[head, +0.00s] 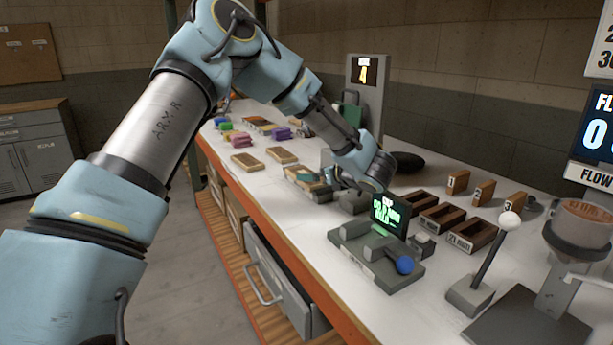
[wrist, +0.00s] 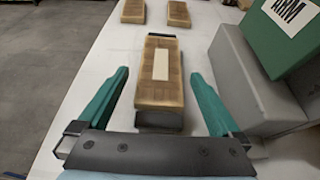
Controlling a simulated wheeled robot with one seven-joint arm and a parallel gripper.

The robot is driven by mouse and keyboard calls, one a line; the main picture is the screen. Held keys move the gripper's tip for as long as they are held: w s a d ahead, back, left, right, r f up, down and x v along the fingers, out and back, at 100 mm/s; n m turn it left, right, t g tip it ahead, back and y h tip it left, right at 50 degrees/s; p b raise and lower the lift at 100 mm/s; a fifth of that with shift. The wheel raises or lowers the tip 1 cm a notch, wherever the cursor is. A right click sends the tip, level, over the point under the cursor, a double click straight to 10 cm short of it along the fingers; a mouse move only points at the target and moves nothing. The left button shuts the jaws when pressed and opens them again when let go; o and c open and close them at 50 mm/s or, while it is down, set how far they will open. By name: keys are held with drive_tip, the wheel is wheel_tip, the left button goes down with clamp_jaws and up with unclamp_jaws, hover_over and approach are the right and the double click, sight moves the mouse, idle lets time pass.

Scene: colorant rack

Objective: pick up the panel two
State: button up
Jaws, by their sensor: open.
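A flat brown wooden panel (wrist: 160,90) with a pale strip down its middle lies on a dark block in the wrist view. In the head view it shows on the white tabletop (head: 305,178), partly hidden by my gripper. I see no number on it, so I cannot tell whether it is panel two. My gripper (wrist: 160,76) is open, its two green fingers on either side of this panel, with a gap on each side. Two similar panels lie farther along, left (wrist: 133,11) and right (wrist: 178,13); the head view also shows them (head: 247,160) (head: 282,155).
A grey block (wrist: 250,90) with a green box (wrist: 288,35) marked ARM stands close to the right finger. Small upright brown blocks (head: 484,192) and dark trays (head: 442,217) stand at right. A console with a green display (head: 390,213) stands near the front edge.

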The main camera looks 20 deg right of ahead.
drive_tip(key=shift+p+x, duration=1.4)
drive_tip(key=shift+x, duration=1.35)
drive_tip(key=shift+d+f, duration=0.1)
drive_tip(key=shift+c, duration=0.2)
drive_tip(key=c, duration=1.4)
